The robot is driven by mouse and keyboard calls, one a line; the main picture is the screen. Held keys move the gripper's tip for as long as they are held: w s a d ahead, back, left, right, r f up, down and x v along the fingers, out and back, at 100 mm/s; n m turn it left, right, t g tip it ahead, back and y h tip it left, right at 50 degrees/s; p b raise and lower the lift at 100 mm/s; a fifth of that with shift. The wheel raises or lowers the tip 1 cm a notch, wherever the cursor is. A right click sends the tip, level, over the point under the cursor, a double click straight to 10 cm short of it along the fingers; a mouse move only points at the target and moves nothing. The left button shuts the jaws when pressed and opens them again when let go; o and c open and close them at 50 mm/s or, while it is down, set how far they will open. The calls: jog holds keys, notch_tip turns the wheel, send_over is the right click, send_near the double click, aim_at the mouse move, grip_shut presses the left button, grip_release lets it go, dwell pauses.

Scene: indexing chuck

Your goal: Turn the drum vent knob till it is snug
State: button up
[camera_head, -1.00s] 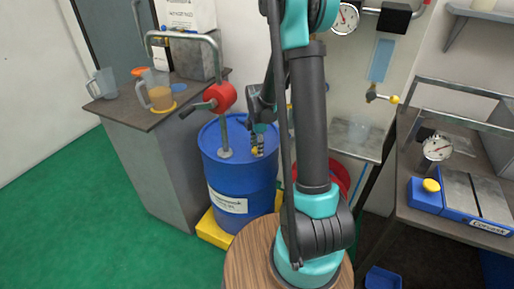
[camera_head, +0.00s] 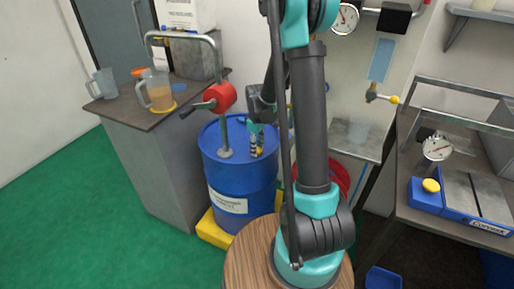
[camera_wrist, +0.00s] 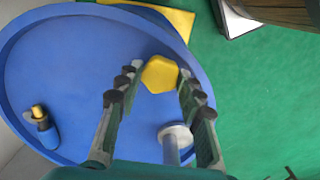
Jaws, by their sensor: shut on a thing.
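The blue drum (camera_head: 214,170) stands left of my arm, and its blue lid (camera_wrist: 70,70) fills much of the wrist view. The yellow vent knob (camera_wrist: 160,74) sits near the lid's rim. My gripper (camera_wrist: 160,80) points down at the lid, with a finger on each side of the knob, shut on it. In the head view my gripper (camera_head: 257,148) is over the right part of the lid, and the fingers mostly hide the knob. The pictures do not show how tight the knob is.
A pump pipe (camera_head: 224,135) with a red head (camera_head: 222,97) and crank rises from the lid beside my gripper. A small blue and yellow fitting (camera_wrist: 42,122) is at left in the wrist view. A counter (camera_head: 150,115) with jugs stands behind left.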

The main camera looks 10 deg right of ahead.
jog(key=m, duration=0.5)
jog(key=shift+m, duration=0.3)
jog(key=m, duration=0.4)
jog(key=shift+m, duration=0.7)
jog(key=o, duration=1.2)
jog(key=shift+c, duration=0.2)
notch_tip(320, 180, up, 12)
